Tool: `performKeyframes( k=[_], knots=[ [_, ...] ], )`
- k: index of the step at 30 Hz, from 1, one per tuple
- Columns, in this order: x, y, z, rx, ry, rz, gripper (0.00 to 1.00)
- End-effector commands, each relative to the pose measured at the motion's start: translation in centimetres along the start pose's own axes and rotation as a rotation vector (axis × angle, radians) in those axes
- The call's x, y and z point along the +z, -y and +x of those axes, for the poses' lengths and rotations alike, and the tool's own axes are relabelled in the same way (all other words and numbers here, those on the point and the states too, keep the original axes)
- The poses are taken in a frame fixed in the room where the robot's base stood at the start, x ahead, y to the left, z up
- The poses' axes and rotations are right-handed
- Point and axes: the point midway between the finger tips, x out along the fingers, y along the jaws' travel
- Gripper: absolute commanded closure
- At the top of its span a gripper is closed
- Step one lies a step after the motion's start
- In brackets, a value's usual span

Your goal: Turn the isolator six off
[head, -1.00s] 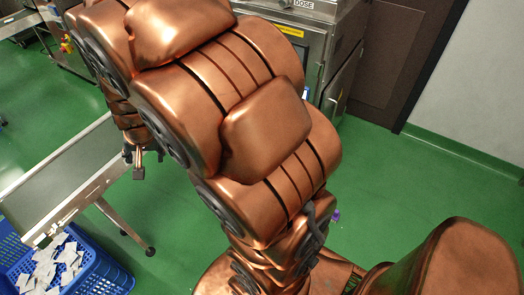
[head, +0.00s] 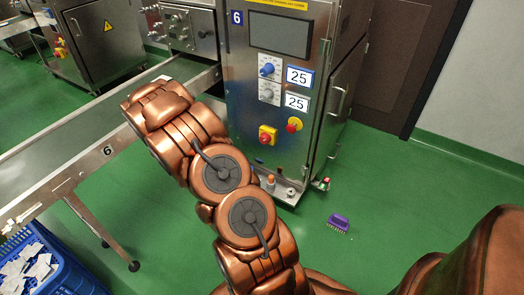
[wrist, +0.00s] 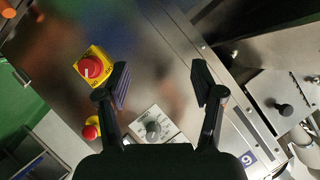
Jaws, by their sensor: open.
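Isolator six is a red rotary knob on a square yellow plate (head: 267,135), low on the steel front of the machine labelled 6 (head: 236,18). In the wrist view the isolator (wrist: 90,67) is left of my gripper's left finger, apart from it. The knob's on or off position is too small to read. My gripper (wrist: 160,82) is open and empty, its fingers pointing at the steel panel. In the head view my copper arm is in front of the machine, and my gripper's fingers are hidden.
A red push button (head: 293,124) on a yellow base is beside the isolator. Blue (head: 267,69) and grey (head: 266,92) dials are above. A conveyor (head: 105,150) runs left, with a blue crate (head: 70,262) below it. A purple brush (head: 338,223) lies on the green floor.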

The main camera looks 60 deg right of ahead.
Motion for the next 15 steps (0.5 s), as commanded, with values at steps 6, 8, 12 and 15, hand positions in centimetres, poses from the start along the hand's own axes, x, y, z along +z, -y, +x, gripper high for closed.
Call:
performKeyframes(
  k=[6, 8, 12, 15],
  knots=[
    [-0.6, -8.8, 5.5, 0.0, -0.26, 0.069, 0.33],
    [-1.0, -10.7, 6.3, -0.006, -0.323, 0.081, 0.33],
    [-1.8, -14.1, 7.3, -0.024, -0.443, 0.094, 0.33],
    [-2.3, -15.5, 7.5, -0.034, -0.496, 0.099, 0.33]
  ],
)
